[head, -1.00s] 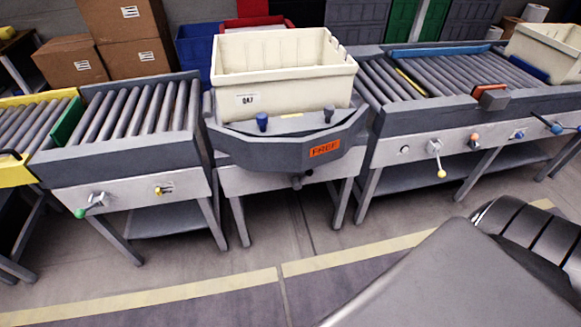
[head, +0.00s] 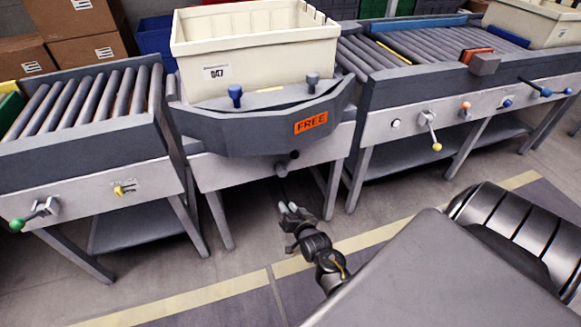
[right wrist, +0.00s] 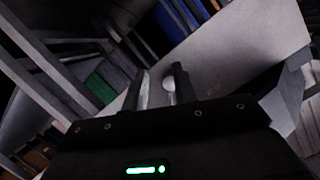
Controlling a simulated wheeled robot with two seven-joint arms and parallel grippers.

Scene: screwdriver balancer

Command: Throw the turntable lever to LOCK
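The turntable (head: 262,127) carries an orange FREE sign (head: 310,123) on its front. A short dark lever (head: 287,162) sticks out from the frame below that sign. My right gripper (head: 288,208) is below the lever and apart from it, pointing up toward the turntable frame. In the right wrist view its two fingers (right wrist: 160,88) stand apart with a gap between them. A small pale round shape (right wrist: 169,84) shows beyond the gap; I cannot tell what it is. My left gripper is not in view.
A cream tote (head: 255,50) sits on the turntable. The left conveyor (head: 85,110) has a green-knobbed lever (head: 17,225) and a yellow knob (head: 119,190). The right conveyor has a yellow-tipped lever (head: 430,130) and other knobs. Table legs stand on both sides of my right gripper.

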